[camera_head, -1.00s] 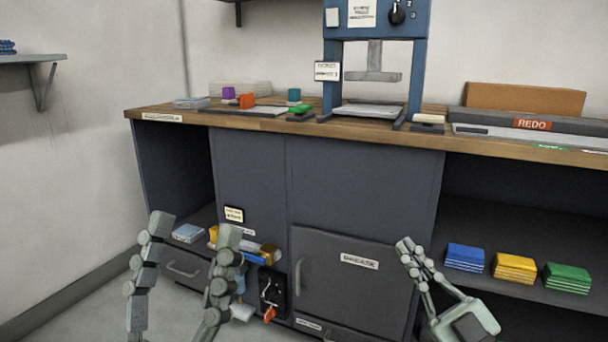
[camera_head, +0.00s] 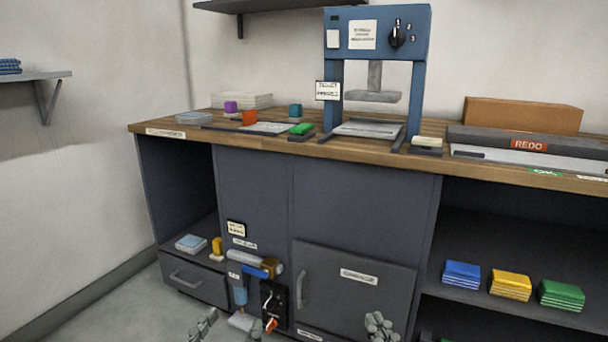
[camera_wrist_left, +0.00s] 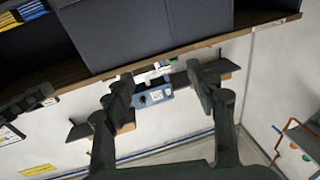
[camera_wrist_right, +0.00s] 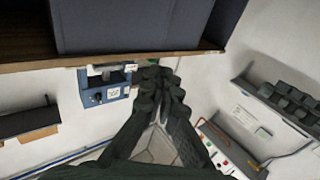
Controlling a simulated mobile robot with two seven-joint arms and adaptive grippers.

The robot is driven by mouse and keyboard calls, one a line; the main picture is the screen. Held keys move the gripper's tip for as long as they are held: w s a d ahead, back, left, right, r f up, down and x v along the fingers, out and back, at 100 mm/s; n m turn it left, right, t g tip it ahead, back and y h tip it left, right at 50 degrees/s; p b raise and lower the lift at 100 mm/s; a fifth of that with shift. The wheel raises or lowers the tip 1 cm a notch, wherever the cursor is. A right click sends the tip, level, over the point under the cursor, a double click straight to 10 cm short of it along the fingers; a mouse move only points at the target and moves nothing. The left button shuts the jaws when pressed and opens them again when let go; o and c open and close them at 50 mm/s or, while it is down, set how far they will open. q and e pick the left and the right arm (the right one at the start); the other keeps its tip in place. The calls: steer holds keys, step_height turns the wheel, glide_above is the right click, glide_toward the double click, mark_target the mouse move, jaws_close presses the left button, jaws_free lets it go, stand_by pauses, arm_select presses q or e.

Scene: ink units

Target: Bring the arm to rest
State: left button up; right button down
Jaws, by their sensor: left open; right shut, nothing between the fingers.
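My left gripper (camera_head: 229,328) shows only as fingertips at the bottom edge of the head view, in front of the cabinet's lower part. In the left wrist view (camera_wrist_left: 162,85) its two dark fingers are wide apart with nothing between them. My right gripper (camera_head: 379,326) shows as closed fingertips at the bottom edge of the head view, in front of the lower door. In the right wrist view (camera_wrist_right: 158,76) its fingers are together and hold nothing. The rest of both arms is out of the head view.
A wooden-topped bench (camera_head: 290,145) with dark cabinets stands ahead, carrying a blue press (camera_head: 377,35). Blue (camera_head: 462,274), yellow (camera_head: 510,284) and green (camera_head: 561,295) stacks sit on the right shelf. A valve and pipe assembly (camera_head: 255,265) is on the cabinet front.

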arm_select(q)
steer(key=s+a+f+g+y+p, duration=0.2)
steer(key=a+f+g+y+p, duration=0.25)
steer(key=f, duration=0.65)
arm_select(e)
steer(key=s+d+f+g+h+b, duration=0.1)
steer(key=d+f+g+h, duration=0.35)
steer(key=f, duration=0.65)
arm_select(q)
steer(key=s+a+f+n+g+y+p, duration=0.1)
steer(key=s+a+f+g+p, duration=0.3)
steer(key=s+a+f+g, duration=0.6)
steer(key=s+a+f, duration=0.1)
steer(key=s+f, duration=0.2)
steer(key=s, duration=0.1)
steer(key=shift+s+n+g+y+p, duration=0.3)
steer(key=shift+n+g+y, duration=0.05)
steer(key=shift+n, duration=0.05)
arm_select(e)
steer(key=s+d+f+m+g+h, duration=0.1)
steer(key=s+d+f+g, duration=0.9)
steer(key=s+f, duration=0.3)
steer(key=shift+s+d+m+g+h, duration=0.4)
steer(key=shift+s+d, duration=0.1)
steer(key=shift+s, duration=0.75)
arm_select(q)
steer(key=shift+f, duration=0.1)
